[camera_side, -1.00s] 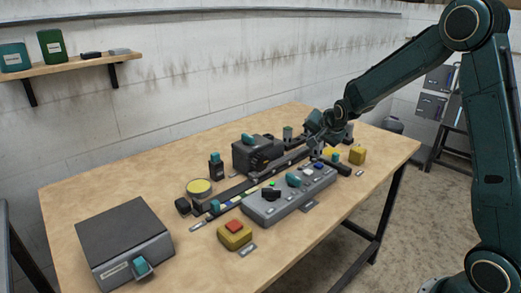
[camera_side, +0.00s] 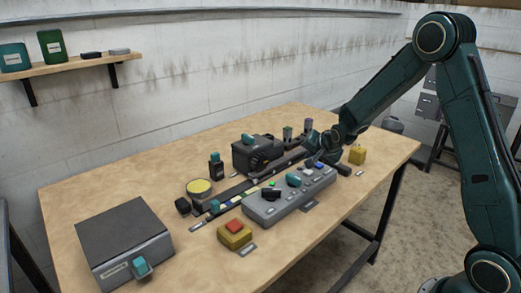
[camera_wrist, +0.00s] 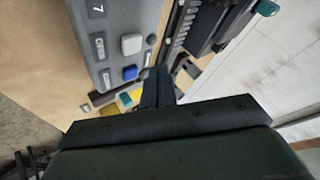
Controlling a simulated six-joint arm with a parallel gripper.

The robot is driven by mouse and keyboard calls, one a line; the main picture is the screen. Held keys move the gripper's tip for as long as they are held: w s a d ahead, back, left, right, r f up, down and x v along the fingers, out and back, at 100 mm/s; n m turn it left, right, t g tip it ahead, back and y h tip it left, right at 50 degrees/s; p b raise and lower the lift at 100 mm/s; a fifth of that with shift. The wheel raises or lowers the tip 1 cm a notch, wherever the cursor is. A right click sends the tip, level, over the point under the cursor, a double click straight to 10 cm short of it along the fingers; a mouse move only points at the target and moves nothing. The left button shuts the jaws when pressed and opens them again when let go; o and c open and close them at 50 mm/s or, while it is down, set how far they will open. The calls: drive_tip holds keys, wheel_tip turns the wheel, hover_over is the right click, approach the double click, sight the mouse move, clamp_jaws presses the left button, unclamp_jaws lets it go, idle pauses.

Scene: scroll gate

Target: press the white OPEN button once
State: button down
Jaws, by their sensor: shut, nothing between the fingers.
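The white button (camera_wrist: 131,44) sits on the grey control panel (camera_side: 262,213), beside a blue button (camera_wrist: 130,73). In the wrist view a small label lies next to each button; I cannot read them surely. My gripper (camera_side: 313,161) is shut and empty, low over the far right end of the panel in the side view. In the wrist view the dark fingers (camera_wrist: 157,88) are right of the blue button and below the white one. I cannot tell whether the fingertips touch the panel.
A dark rail with a motor-like block (camera_side: 257,152) runs behind the panel. A yellow block (camera_side: 357,155) stands to the right of my gripper. A yellow box with a red button (camera_side: 235,228) is at the panel's near left.

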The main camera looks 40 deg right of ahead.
sight(306, 169)
drive_tip(key=shift+f, duration=1.3)
drive_tip(key=shift+f, duration=0.95)
idle(2.2)
drive_tip(key=shift+r, duration=0.1)
idle(0.4)
drive_tip(key=shift+r, duration=3.4)
